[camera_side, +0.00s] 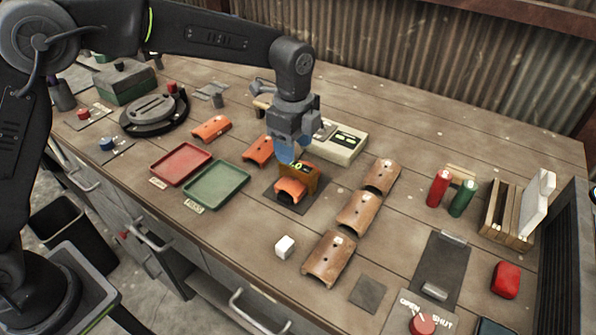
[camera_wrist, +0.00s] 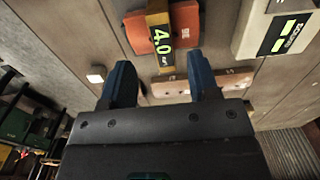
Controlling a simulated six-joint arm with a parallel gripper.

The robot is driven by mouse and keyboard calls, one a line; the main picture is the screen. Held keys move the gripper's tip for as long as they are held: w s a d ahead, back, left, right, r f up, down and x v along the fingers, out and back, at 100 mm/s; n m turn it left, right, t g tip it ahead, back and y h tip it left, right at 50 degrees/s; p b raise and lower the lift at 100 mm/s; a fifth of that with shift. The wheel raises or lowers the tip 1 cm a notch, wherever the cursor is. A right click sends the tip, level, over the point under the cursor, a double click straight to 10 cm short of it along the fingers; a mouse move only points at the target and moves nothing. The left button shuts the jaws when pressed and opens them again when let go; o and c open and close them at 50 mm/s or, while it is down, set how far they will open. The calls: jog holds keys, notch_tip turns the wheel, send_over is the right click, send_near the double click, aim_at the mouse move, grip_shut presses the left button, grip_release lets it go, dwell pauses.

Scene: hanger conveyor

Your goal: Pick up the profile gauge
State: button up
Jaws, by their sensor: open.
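The profile gauge (camera_side: 312,176) is a brown-yellow block with a small lit display. It stands across an orange curved tile (camera_side: 290,191) on a dark square pad (camera_side: 301,207). In the wrist view the gauge (camera_wrist: 159,22) shows as a yellow strip reading 4.0 over the orange tile (camera_wrist: 138,35). My gripper (camera_side: 287,155) is above and close beside the gauge, with blue fingers. In the wrist view my gripper (camera_wrist: 160,60) is open and empty, its fingers apart on either side of the gauge's line. Whether a finger touches it cannot be told.
A cream scale-like box (camera_side: 340,142) with a display stands behind the gauge. Several brown tiles (camera_side: 358,211) lie to the right, and a white cube (camera_side: 284,246) in front. Red (camera_side: 181,164) and green (camera_side: 217,186) trays lie left. Red and green cylinders stand farther right.

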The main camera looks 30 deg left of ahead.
aim_at(298, 166)
jog(key=f, duration=0.5)
jog(key=shift+w+d+f, duration=0.15)
jog(key=shift+d+f, duration=0.15)
jog(key=shift+d, duration=0.05)
grip_shut()
